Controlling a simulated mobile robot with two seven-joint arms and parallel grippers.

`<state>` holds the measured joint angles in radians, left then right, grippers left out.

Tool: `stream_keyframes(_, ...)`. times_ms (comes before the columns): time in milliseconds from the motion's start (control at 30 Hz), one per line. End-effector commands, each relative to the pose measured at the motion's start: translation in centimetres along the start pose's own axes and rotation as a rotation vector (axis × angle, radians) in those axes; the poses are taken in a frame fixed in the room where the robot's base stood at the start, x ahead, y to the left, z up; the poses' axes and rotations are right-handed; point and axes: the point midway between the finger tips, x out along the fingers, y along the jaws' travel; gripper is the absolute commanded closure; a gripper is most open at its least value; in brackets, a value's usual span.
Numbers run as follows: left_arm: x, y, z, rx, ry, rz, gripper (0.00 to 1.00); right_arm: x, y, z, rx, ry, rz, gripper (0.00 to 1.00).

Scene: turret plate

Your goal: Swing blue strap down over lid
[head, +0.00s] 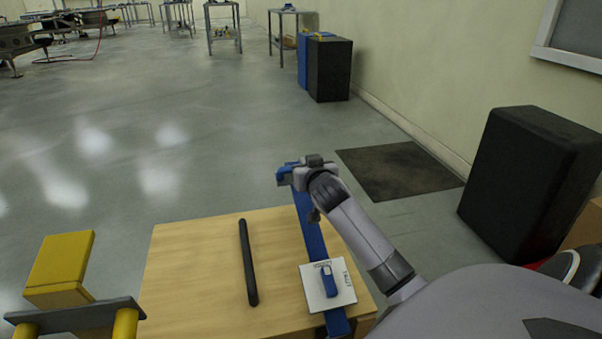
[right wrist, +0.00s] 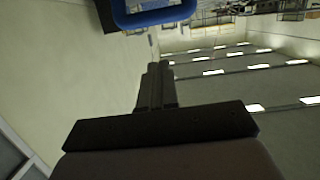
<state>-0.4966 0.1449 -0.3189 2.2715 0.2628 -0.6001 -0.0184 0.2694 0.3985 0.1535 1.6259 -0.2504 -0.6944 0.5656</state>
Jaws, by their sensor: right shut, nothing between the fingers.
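The blue strap (head: 309,228) is a long flat bar. It runs from the near edge of the wooden table past its far edge, where it ends in a blue end piece (head: 284,176). My right gripper (head: 313,162) is beside that end, shut and empty. In the right wrist view, the shut fingers (right wrist: 155,85) point toward a blue piece (right wrist: 155,14) at the top edge; contact cannot be told. A white square plate (head: 345,293) with dark lettering and a small blue block (head: 328,282) lies by the strap's near part. No lid is clearly distinguishable. My left gripper is out of view.
The wooden table (head: 200,270) also carries a black bar (head: 248,262). At the lower left are a yellow block (head: 62,262) and a grey plate on yellow posts. A black cabinet (head: 522,185) stands at the right. Floor beyond the table is clear, with a dark mat (head: 398,170).

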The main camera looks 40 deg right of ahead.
Motion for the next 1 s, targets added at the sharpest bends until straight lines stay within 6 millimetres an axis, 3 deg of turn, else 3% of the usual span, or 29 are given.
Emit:
stream_keyframes(200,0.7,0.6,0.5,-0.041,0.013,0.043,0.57,3.2,0.1,0.1,0.001,0.001,0.002,1.00)
stream_keyframes(400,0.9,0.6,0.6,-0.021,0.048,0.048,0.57,5.0,0.0,2.2,0.000,0.001,0.001,1.00)
stream_keyframes(1000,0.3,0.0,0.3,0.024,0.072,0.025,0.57,5.9,0.0,2.9,-0.001,-0.002,0.000,1.00)
